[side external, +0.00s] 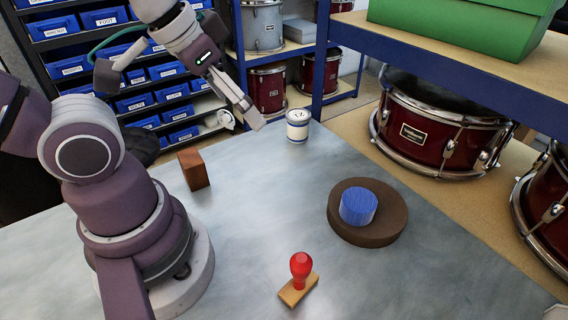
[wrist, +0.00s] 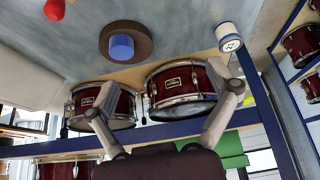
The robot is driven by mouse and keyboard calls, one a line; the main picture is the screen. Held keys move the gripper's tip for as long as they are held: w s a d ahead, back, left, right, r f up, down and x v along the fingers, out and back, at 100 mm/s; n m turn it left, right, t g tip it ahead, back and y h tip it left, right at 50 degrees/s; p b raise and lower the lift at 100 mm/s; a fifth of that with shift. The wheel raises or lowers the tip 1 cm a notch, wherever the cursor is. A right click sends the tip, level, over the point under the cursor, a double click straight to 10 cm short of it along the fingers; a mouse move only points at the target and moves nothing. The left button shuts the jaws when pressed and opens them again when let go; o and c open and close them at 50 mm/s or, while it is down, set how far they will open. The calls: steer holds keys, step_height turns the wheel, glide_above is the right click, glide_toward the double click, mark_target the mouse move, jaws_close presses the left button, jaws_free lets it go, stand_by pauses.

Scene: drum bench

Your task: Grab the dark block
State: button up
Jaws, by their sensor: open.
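The dark block (side external: 194,168) is a reddish-brown, wood-like block standing on the grey bench, left of centre in the side view, between my arm's base and the white can. I do not see it in the wrist view. My gripper (side external: 251,117) is raised above the far part of the bench, to the right of the block and apart from it. In the wrist view my gripper (wrist: 160,78) has its two fingers spread wide with nothing between them; drums show in the background.
A white can (side external: 298,125) stands at the bench's far edge. A blue cylinder (side external: 358,206) sits on a round brown disc (side external: 340,231). A red-handled stamp (side external: 300,275) stands near the front. Shelves with drums (side external: 440,130) border the bench. The bench's middle is clear.

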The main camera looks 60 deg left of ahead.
steer(key=shift+c, duration=0.9)
steer(key=n+g, duration=0.6)
steer(key=n, duration=1.1)
glide_above(190, 157)
step_height(190, 157, down, 9)
steer(key=shift+a+f, duration=0.1)
step_height(190, 157, down, 10)
steer(key=shift+f, duration=0.1)
steer(key=shift+c, duration=0.4)
